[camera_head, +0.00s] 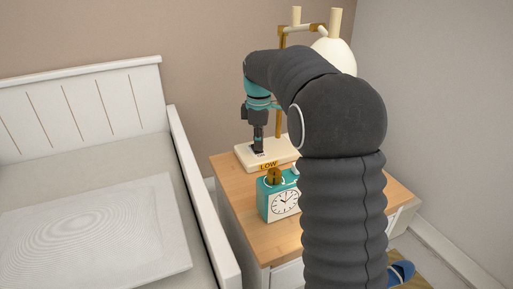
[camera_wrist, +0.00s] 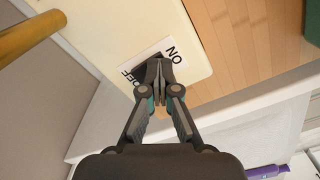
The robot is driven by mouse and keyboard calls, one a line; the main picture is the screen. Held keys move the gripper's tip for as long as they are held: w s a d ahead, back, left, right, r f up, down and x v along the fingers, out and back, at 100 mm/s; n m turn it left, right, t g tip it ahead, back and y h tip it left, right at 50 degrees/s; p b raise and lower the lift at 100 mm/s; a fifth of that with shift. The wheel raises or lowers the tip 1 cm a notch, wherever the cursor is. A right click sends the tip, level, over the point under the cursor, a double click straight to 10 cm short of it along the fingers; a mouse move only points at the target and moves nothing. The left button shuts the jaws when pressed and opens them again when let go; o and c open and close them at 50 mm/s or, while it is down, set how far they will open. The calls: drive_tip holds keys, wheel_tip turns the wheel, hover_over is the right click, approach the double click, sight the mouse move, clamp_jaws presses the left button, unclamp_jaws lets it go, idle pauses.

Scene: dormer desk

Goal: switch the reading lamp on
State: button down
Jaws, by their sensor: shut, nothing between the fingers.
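The reading lamp stands at the back of the nightstand, with a cream shade (camera_head: 338,55), a brass-coloured pole (camera_head: 279,118) and a cream base (camera_head: 243,152). The pole (camera_wrist: 28,36) and base (camera_wrist: 105,22) also show in the wrist view. On the base is a dark rocker switch on a white plate (camera_wrist: 158,52) marked ON and OFF. My gripper (camera_head: 259,151) points down over the switch. In the wrist view my gripper (camera_wrist: 158,66) is shut and empty, its fingertips over the switch and hiding part of it. I cannot tell whether they touch or which way the rocker is tilted.
A teal clock (camera_head: 283,203) stands on the wooden nightstand (camera_head: 236,182) in front of the lamp base, near a LOW label. A white bed (camera_head: 90,215) is at the left. My arm hides the nightstand's right part. A blue slipper (camera_head: 402,271) lies on the floor.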

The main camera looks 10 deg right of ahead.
wheel_tip(320, 180, up, 5)
drive_tip(key=p, duration=0.4)
drive_tip(key=shift+f, duration=0.2)
drive_tip(key=shift+r+p, duration=0.55)
drive_tip(key=shift+r, duration=0.6)
